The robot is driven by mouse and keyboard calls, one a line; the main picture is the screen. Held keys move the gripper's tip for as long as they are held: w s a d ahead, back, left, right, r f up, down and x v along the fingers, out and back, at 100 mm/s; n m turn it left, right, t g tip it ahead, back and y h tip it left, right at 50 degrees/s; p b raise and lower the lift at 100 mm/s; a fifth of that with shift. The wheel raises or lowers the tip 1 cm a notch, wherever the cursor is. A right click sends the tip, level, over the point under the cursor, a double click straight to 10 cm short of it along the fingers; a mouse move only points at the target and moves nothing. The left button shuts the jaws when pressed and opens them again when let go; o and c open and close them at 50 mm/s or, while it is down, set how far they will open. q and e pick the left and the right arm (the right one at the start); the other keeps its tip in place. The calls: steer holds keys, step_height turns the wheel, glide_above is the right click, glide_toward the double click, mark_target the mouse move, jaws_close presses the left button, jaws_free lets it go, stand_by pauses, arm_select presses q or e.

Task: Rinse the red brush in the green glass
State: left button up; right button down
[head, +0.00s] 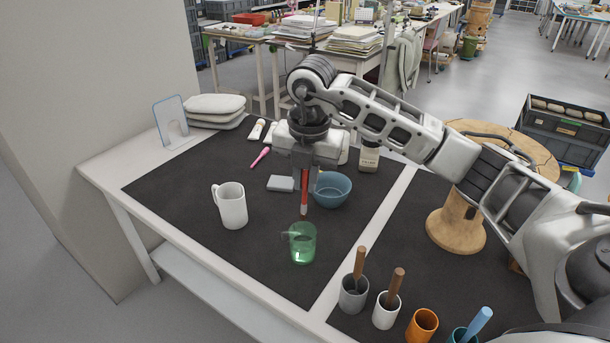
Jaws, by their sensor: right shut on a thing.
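My right gripper (305,166) points down over the dark mat and is shut on the red brush (304,192). The brush hangs upright with its tip lowest, above the green glass (302,246) and a little behind its rim in the picture. A gap seems to show between tip and rim. The green glass is see-through, has a handle on its left, and stands on the mat (262,258) near the front edge. Its contents are hard to make out. The upper part of the brush is hidden by my gripper. My left gripper is not in view.
A blue bowl (333,192) stands close to the right of the brush. A white mug (230,205) stands left of the glass. Several cups with tools, including a grey cup (353,297) and an orange cup (421,326), stand at front right. The mat's front left is clear.

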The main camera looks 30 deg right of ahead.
steer(key=shift+f+b, duration=1.25)
steer(key=shift+f, duration=0.6)
steer(key=b, duration=0.3)
glide_above(303, 244)
steer(key=w+d, duration=0.1)
step_height(303, 244, down, 5)
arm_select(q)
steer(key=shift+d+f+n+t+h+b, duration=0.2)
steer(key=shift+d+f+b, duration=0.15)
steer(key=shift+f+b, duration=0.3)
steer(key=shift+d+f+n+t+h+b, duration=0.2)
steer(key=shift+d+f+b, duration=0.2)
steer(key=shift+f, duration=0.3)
arm_select(e)
steer(key=shift+w+d+f, duration=0.15)
steer(key=shift+d+f, duration=0.05)
steer(key=shift+f, duration=0.9)
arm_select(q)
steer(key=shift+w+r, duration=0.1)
arm_select(e)
steer(key=shift+d, duration=0.1)
